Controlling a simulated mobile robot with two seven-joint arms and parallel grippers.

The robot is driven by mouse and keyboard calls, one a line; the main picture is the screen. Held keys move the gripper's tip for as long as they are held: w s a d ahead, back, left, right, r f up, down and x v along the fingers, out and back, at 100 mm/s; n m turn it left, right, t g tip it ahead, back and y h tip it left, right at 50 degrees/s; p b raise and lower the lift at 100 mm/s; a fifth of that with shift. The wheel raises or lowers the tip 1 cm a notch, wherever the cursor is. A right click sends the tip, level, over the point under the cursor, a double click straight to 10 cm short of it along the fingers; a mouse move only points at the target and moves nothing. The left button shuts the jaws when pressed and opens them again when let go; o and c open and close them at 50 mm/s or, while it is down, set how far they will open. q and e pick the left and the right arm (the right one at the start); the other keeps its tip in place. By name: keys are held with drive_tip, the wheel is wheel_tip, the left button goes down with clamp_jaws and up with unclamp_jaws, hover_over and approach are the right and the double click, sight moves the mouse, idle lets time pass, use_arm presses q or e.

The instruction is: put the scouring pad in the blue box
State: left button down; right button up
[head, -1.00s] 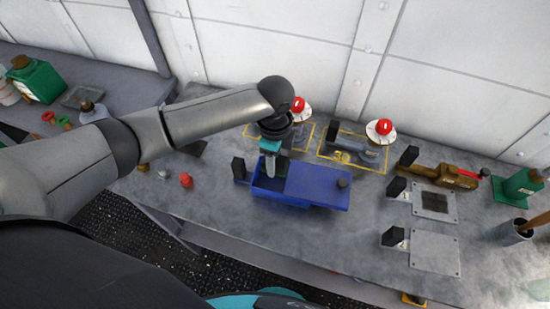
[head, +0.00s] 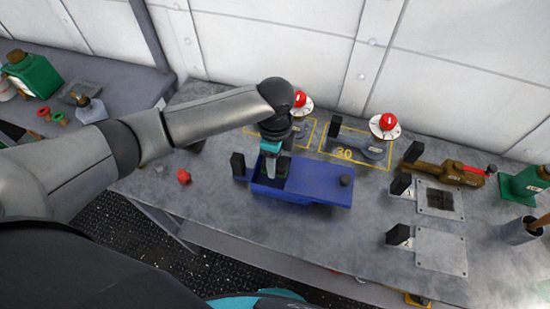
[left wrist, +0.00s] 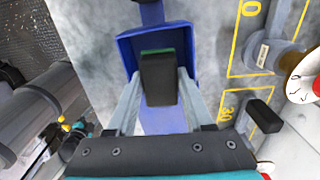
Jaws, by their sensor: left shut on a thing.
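My left gripper (head: 272,172) points down at the open left part of the blue box (head: 325,180). In the left wrist view its two fingers (left wrist: 158,88) are shut on a dark block with a green edge, which looks like the scouring pad (left wrist: 158,80). The pad also shows dark green beside the fingers in the head view (head: 283,167). The blue box lies behind the pad in the left wrist view (left wrist: 125,58). The pad is over or in the opening; its exact height is unclear. My right gripper is not in view.
A black block (head: 238,164) stands at the box's left end. Red-knobbed fixtures (head: 388,123) stand behind. Metal plates (head: 441,250) and a brown tool (head: 440,170) lie to the right. A small red object (head: 184,177) lies left; bench around it is fairly clear.

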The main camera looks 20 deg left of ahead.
use_arm(q)
drive_tip(key=shift+c, duration=1.1)
unclamp_jaws()
drive_tip(key=shift+f, duration=0.1)
wheel_tip(320, 180, up, 15)
drive_tip(key=p, duration=0.1)
drive_tip(key=shift+p, duration=0.3)
